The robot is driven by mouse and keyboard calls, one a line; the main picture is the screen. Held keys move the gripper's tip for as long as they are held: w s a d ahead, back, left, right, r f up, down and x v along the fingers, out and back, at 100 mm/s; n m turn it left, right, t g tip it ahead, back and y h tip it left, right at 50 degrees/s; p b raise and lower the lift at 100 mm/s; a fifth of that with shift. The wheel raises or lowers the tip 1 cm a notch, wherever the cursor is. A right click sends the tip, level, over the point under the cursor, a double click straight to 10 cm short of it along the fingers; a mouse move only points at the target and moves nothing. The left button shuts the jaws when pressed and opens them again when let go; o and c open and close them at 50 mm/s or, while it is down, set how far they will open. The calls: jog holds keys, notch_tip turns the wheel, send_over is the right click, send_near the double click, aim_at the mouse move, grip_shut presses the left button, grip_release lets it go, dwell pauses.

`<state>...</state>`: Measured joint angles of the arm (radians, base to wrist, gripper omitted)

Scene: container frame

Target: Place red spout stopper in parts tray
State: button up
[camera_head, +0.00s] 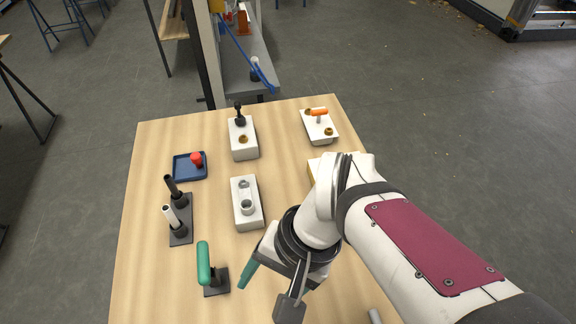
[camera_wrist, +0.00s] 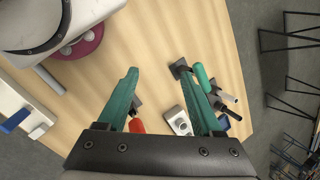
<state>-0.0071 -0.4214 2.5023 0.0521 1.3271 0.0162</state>
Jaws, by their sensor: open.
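The red spout stopper (camera_head: 196,159) sits in the small blue parts tray (camera_head: 175,175), toward its right side, in the head view. The tray lies flat on the left part of the wooden table. My gripper (camera_head: 274,288) is at the near side of the table, well to the right of and nearer than the tray. Its teal fingers are apart with nothing between them, and they also show in the wrist view (camera_wrist: 157,67).
A green-handled tool (camera_head: 203,263) stands left of my gripper. A dark rack (camera_head: 181,237) holds a black and a white peg.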

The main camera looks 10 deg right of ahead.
jog(key=s+d+h, duration=0.1)
jog(key=s+d, duration=0.1)
jog(key=d, duration=0.1)
jog(key=s+d+f+n+h, duration=0.1)
jog(key=d, duration=0.1)
jog(key=shift+h, duration=0.3)
